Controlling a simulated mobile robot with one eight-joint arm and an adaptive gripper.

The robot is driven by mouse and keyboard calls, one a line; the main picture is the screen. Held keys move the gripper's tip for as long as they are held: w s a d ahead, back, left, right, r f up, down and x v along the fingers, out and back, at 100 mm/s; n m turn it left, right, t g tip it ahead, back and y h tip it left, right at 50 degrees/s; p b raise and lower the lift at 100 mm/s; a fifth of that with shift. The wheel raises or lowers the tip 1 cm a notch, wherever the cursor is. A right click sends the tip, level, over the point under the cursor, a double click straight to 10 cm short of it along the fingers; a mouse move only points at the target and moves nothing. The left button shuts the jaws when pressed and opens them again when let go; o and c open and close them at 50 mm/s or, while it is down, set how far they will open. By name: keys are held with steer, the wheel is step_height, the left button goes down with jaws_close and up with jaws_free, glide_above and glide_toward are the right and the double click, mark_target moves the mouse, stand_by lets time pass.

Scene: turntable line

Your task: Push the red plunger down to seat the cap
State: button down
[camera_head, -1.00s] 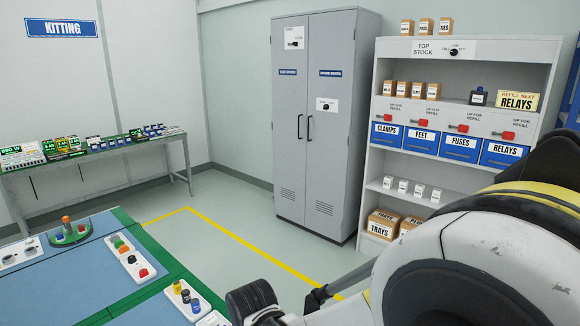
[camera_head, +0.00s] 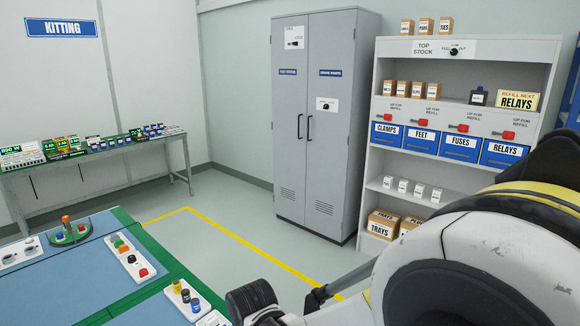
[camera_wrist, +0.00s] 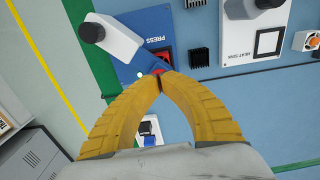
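In the wrist view my gripper (camera_wrist: 160,78) has its two yellow fingers closed together, with the tips meeting. Just beyond the tips is a red part (camera_wrist: 167,61) on a blue base marked PRESS (camera_wrist: 158,36); it looks like the plunger. The fingertips hide part of it, and I cannot tell whether they touch it. A white block with a black knob (camera_wrist: 92,32) lies over the left side of the press. The cap cannot be made out. My fingertips and the press do not show clearly in the head view.
In the wrist view a black finned block (camera_wrist: 200,57) and a white HEAT SINK plate (camera_wrist: 266,42) lie right of the press. A small white holder (camera_wrist: 149,127) shows between my fingers.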

steer(key=shift+r+p, duration=2.25)
steer(key=shift+r, duration=1)
steer(key=shift+w+d+r, duration=0.1)
steer(key=shift+d+r, duration=0.05)
steer(key=shift+d, duration=0.05)
steer(key=s+d+r+m+t, duration=0.2)
steer(key=d+r+m, duration=0.1)
steer(key=d, duration=0.5)
steer(key=s+d+r+m+t+b, duration=0.1)
steer(key=d+r+m+t, duration=0.1)
steer(key=d+r, duration=0.3)
steer(key=s+d+r+m+t+b, duration=0.1)
steer(key=d+r+m, duration=0.4)
steer(key=d, duration=0.7)
steer(key=shift+s+t, duration=0.85)
steer(key=shift+t, duration=0.25)
